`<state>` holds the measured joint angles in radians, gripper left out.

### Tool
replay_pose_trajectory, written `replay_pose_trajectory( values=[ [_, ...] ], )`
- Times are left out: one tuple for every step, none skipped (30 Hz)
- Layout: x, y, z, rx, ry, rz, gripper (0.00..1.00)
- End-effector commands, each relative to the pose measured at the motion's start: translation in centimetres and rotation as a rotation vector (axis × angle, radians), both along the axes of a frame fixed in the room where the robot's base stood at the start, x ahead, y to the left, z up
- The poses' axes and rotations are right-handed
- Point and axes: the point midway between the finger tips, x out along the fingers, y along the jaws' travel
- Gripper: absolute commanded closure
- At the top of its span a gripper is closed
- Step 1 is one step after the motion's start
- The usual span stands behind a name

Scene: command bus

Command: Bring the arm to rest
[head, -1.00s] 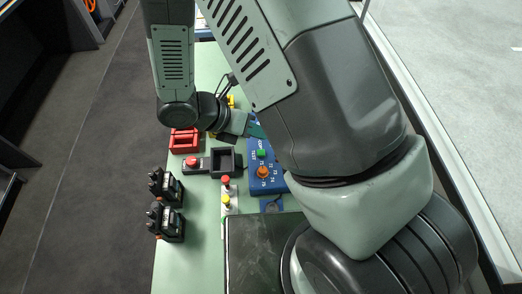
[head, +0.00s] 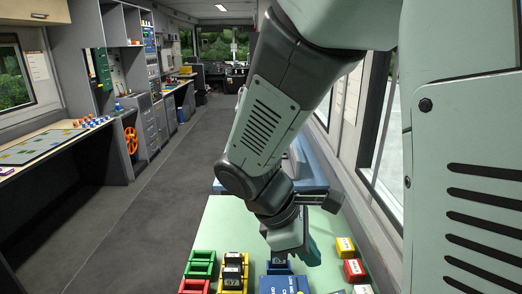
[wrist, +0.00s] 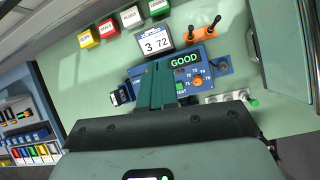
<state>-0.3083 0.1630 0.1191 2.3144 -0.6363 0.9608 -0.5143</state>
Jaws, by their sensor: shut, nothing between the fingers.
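My gripper (head: 311,256) hangs over the green worktop (head: 222,221) in the head view, its fingers pointing down near a blue test box (head: 280,286). In the wrist view the dark green fingers of my gripper (wrist: 157,75) are together with nothing between them. They lie across the picture in front of the blue test box (wrist: 212,68), whose display reads GOOD. The box has an orange knob and a green button. I cannot tell whether the fingers touch it; they look above it. My arm comes down from the upper right in the head view.
Green (head: 201,264) and yellow (head: 233,273) trays stand left of my gripper. A yellow block (head: 345,246) and a red block (head: 354,271) stand on the right. The aisle floor (head: 125,195) at left is clear.

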Motion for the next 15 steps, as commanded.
replay_pose_trajectory(
  values=[
    [-0.7,-0.7,1.9,0.051,-0.076,-0.105,1.0],
    [-1.1,-1.1,2.8,0.082,-0.116,-0.17,1.0],
    [-1.8,-1.4,4.0,0.126,-0.169,-0.253,1.0],
    [-2.3,-1.7,4.8,0.159,-0.208,-0.317,1.0],
    [-2.8,-1.9,5.7,0.194,-0.248,-0.378,1.0],
    [-3.5,-2.2,6.7,0.242,-0.299,-0.462,1.0],
    [-4.0,-2.4,7.4,0.278,-0.337,-0.523,1.0],
    [-4.5,-2.5,8.2,0.316,-0.373,-0.583,1.0],
    [-5.3,-2.7,9.1,0.368,-0.421,-0.663,1.0],
    [-5.8,-2.8,9.8,0.408,-0.456,-0.723,1.0],
    [-6.4,-2.8,10.4,0.448,-0.49,-0.78,1.0],
    [-7.1,-2.9,11.2,0.501,-0.532,-0.851,1.0],
    [-7.6,-2.9,11.7,0.539,-0.559,-0.9,1.0],
    [-8.0,-2.9,12.2,0.577,-0.586,-0.946,1.0],
    [-8.5,-2.9,12.8,0.623,-0.617,-1.001,1.0]
  ],
)
